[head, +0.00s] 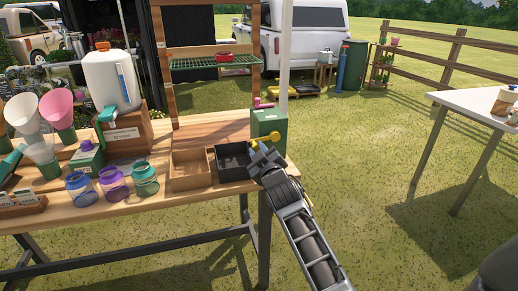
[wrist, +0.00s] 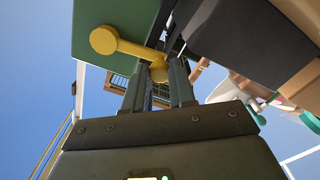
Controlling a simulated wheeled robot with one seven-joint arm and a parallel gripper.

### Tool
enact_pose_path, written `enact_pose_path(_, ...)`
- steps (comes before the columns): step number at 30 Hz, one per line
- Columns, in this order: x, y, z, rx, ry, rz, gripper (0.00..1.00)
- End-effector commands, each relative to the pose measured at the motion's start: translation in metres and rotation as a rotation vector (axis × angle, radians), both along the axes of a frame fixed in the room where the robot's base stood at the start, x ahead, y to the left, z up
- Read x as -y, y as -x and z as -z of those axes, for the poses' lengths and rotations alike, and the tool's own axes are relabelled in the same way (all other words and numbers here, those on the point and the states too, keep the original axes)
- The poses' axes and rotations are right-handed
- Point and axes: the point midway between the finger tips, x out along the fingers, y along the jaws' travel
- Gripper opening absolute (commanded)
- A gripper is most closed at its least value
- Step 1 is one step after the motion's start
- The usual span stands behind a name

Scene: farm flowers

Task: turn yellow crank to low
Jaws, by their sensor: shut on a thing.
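The yellow crank (head: 273,136) is on the green box (head: 267,122) at the right end of the wooden table. My gripper (head: 261,153) is at the crank, in front of the box. In the wrist view the crank (wrist: 130,45) slants from a round knob at upper left to a rounded end at lower right. That lower right end sits between the fingertips of my gripper (wrist: 158,82), which is shut on it. The green box (wrist: 90,20) fills the upper left behind the crank. No low marking can be read in either view.
A black tray (head: 233,172) and a wooden tray (head: 189,184) lie left of my gripper. Coloured jars (head: 113,184) and a white jug (head: 108,82) stand farther left. A white table (head: 474,103) is at far right, with open grass between.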

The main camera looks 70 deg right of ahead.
Motion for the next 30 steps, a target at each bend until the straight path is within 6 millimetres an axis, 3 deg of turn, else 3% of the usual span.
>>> enact_pose_path(20, -0.0009, -0.0006, 0.0069, -0.061, 0.049, -0.002, 0.0)
enact_pose_path(21, -0.0009, -0.0006, 0.0069, -0.061, 0.049, -0.002, 0.26)
enact_pose_path(30, -0.0004, -0.0003, 0.0062, -0.059, 0.05, -0.001, 0.51)
